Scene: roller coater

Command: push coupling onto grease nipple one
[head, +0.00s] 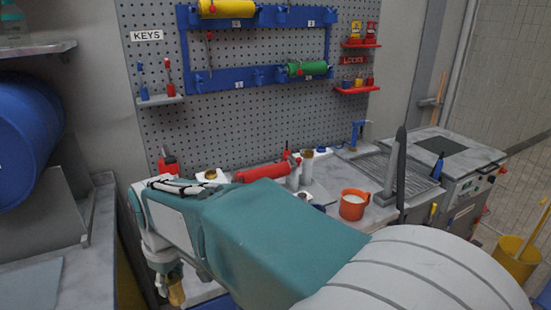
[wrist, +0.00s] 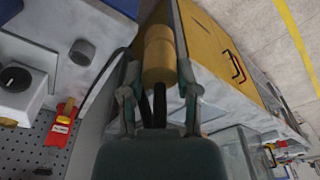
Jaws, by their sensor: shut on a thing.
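A brass-coloured cylinder (wrist: 159,55), which looks like the coupling, stands out ahead of my gripper (wrist: 158,88) in the wrist view. A black hose curves out to the left of the fingers. In the head view my gripper (head: 168,278) is at the lower left, pointing down, with the brass piece (head: 176,292) below it.
In the head view, the bench holds an orange mug (head: 353,205) and a red cylinder (head: 261,173).

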